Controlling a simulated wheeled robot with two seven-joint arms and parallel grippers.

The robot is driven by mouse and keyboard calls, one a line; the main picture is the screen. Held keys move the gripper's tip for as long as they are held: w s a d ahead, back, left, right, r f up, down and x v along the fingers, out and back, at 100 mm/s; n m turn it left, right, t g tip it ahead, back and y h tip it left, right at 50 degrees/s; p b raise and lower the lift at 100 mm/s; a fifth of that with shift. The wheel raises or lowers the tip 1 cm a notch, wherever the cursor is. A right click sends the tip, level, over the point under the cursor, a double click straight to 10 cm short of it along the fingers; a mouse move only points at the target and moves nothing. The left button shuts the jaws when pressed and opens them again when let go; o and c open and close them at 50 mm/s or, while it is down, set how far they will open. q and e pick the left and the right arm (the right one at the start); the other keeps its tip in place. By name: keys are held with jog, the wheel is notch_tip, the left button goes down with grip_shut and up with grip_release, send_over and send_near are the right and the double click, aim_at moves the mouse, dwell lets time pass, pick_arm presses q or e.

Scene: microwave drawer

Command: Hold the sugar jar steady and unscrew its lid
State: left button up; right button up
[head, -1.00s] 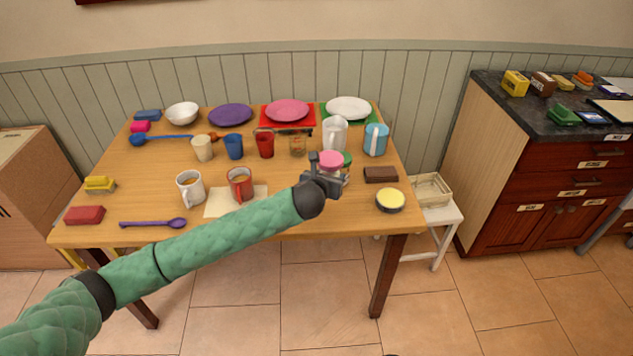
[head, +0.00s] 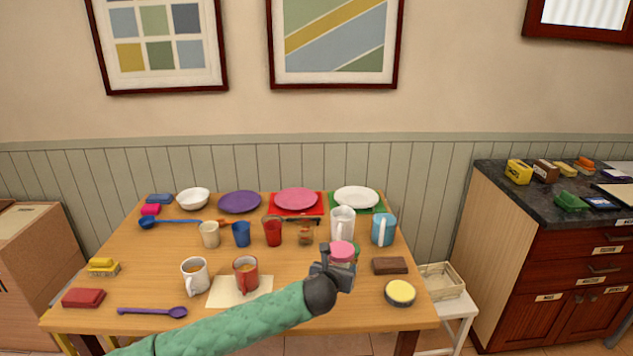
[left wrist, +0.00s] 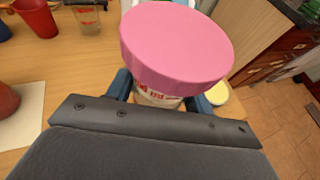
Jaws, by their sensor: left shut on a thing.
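The sugar jar (left wrist: 158,99) has a wide pink lid, and its labelled body shows just below the lid in the left wrist view. The pink lid (head: 342,250) also shows in the head view, at the right part of the table. My left gripper (head: 338,270) is shut on the jar's body below the lid, with a blue finger on each side of it in the left wrist view. The lid (left wrist: 177,42) sits on the jar. Most of the jar's body is hidden by my gripper. My right gripper is not in view.
A white pitcher (head: 342,226) and a blue pitcher (head: 383,229) stand behind the jar. A brown block (head: 390,265) and a yellow-topped round tin (head: 400,292) lie to its right. A red mug (head: 246,274) stands to its left. The table's front right is clear.

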aim_at(341, 244)
pick_arm(q)
jog(key=r, duration=0.7)
jog(key=shift+s+a+r, duration=0.3)
jog(key=shift+a, duration=0.1)
jog(key=shift+n+y, duration=0.3)
jog(key=a+r, duration=0.1)
jog(key=r, duration=0.1)
jog(key=a+r, duration=0.1)
jog(key=shift+s+a+r, duration=0.1)
jog(key=shift+a+r, duration=0.25)
jog(key=shift+r, duration=0.05)
jog(key=s+a+n+t+y, duration=0.1)
jog(key=s+a+y, duration=0.15)
jog(key=a, duration=0.65)
jog(key=s+a+n+y, duration=0.1)
jog(key=s+a+n, duration=0.15)
jog(key=a, duration=0.55)
jog(key=s+a+f, duration=0.5)
jog(key=f, duration=0.3)
jog(key=s+a+f+y, duration=0.1)
jog(key=s+a+f, duration=0.3)
jog(key=s+f, duration=0.2)
jog(key=shift+a+f, duration=0.4)
jog(key=shift+f, duration=0.55)
jog(key=shift+n, duration=0.25)
